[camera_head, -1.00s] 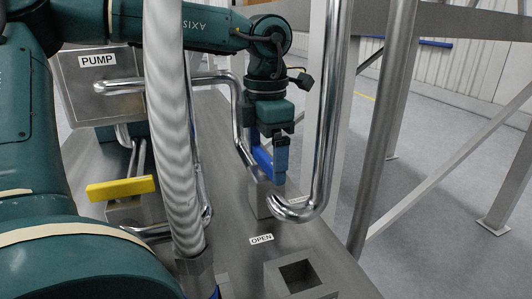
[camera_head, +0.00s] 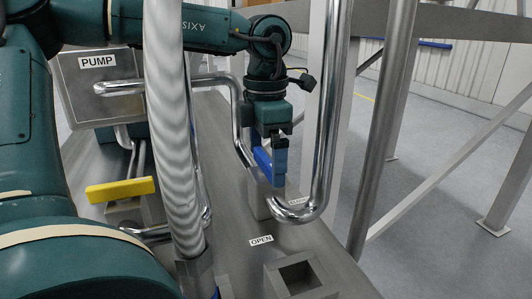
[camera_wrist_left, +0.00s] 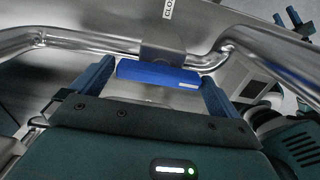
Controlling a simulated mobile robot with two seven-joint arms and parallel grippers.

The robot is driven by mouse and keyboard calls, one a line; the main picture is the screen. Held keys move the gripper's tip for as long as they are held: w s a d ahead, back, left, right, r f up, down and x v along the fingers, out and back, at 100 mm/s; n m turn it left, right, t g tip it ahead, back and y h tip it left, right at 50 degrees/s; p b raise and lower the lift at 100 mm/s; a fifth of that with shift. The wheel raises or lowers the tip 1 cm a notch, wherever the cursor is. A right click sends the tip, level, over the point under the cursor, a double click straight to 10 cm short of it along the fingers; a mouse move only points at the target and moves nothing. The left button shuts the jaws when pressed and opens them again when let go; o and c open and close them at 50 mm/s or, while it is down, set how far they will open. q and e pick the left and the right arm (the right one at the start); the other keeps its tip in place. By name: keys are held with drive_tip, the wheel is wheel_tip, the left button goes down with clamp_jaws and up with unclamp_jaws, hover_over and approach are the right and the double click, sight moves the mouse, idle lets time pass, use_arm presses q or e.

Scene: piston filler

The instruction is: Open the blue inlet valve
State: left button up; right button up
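The blue inlet valve handle (camera_head: 263,163) is a short bar beside a bent steel pipe, partly hidden by my left gripper in the head view. My left gripper (camera_head: 272,160) points down at it. In the left wrist view, the blue handle (camera_wrist_left: 158,74) lies crosswise between the two blue fingers of my left gripper (camera_wrist_left: 158,80). One finger is near each end, with slight gaps visible, so the gripper looks open around it. A grey bracket joins the handle to the pipework.
Steel pipes (camera_head: 325,120) curve close around the gripper. A striped hose (camera_head: 172,120) stands in front. A yellow handle (camera_head: 120,189) sits at left below the PUMP box (camera_head: 98,75). An OPEN label (camera_head: 261,240) lies on the metal deck, near a square socket (camera_head: 298,276).

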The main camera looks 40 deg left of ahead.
sight(266, 158)
use_arm(q)
wheel_tip(266, 158, up, 13)
idle(0.5)
idle(0.5)
